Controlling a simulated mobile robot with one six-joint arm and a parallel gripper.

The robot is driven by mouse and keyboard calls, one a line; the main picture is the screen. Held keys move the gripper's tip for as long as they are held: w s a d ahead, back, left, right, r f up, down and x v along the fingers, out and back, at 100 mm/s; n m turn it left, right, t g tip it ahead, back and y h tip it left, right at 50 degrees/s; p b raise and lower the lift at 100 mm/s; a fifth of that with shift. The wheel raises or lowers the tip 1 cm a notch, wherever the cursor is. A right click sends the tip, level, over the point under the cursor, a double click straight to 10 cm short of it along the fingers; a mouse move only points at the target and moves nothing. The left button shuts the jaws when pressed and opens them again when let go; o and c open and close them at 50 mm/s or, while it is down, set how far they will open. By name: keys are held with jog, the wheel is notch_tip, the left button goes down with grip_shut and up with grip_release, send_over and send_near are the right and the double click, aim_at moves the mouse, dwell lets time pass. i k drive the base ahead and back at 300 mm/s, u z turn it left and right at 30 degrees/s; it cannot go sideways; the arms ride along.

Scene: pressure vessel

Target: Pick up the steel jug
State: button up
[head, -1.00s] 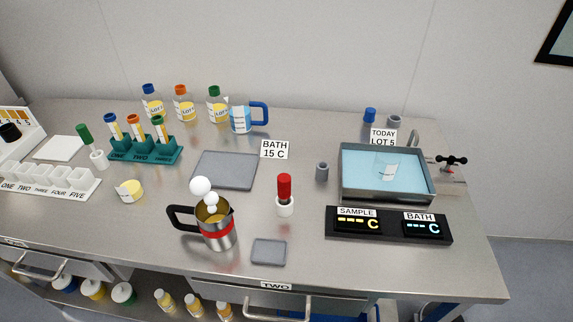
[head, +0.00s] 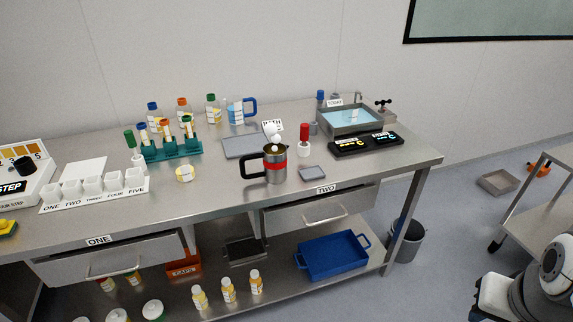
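The steel jug (head: 276,169) stands upright on the steel bench (head: 225,185), near its front edge above drawer two. It has a red band and a black handle on its left side. White round shapes show at its mouth; I cannot tell what they are. Part of my arm (head: 545,270) shows at the lower right, well away from the jug. I cannot make out the fingertips of my gripper, so it is not in view.
A red-topped white item (head: 305,140) and a small grey pad (head: 313,173) are right of the jug. The water bath (head: 350,120) and display panel (head: 365,145) stand further right. A teal rack (head: 175,150) is left.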

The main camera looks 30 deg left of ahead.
aim_at(275, 164)
jog(key=z, duration=0.05)
jog(key=k, duration=0.6)
jog(key=u, duration=2)
jog(key=i, duration=1.5)
jog(key=u, duration=0.1)
